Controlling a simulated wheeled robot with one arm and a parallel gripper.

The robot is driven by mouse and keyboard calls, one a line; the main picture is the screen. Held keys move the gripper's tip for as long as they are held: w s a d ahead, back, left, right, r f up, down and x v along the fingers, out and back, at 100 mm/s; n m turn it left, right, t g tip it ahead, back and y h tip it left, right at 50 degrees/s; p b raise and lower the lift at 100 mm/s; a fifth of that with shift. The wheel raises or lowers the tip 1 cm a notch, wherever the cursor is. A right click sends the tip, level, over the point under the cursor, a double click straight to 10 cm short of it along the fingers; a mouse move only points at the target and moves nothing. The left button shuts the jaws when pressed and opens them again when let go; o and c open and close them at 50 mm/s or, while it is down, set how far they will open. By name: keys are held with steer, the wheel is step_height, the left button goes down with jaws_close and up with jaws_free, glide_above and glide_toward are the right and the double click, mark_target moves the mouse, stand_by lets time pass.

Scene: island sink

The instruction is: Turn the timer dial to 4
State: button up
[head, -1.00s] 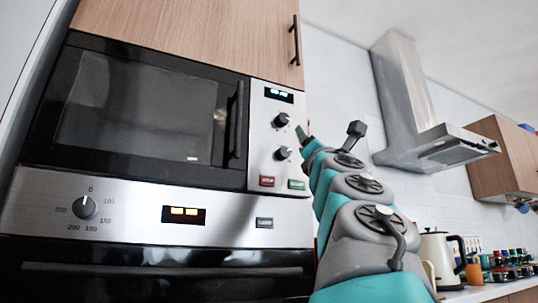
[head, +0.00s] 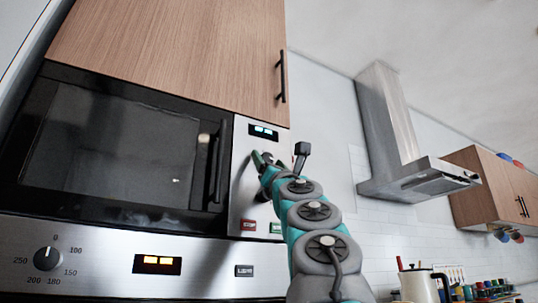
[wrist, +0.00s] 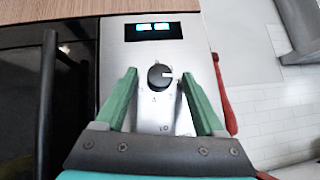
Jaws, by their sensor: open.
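The microwave's control panel (head: 240,200) is a narrow silver strip right of its door. In the wrist view, a dark round dial (wrist: 160,76) sits on this panel below a lit display (wrist: 154,31). A pale mark on the dial points to the right. Small printing below it is too blurred to read surely. My gripper (wrist: 157,74) has green fingers, open, one on each side of the dial; I cannot tell whether they touch it. In the head view my gripper (head: 263,158) is at the panel and hides the dials.
The black microwave door handle (wrist: 47,105) stands close left of my gripper. A red object (wrist: 225,95) is close on the right. The oven panel with its own knob (head: 47,259) is below. The range hood (head: 400,150) and kettle (head: 424,285) are farther right.

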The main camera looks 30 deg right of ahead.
jaws_close()
stand_by(0.7)
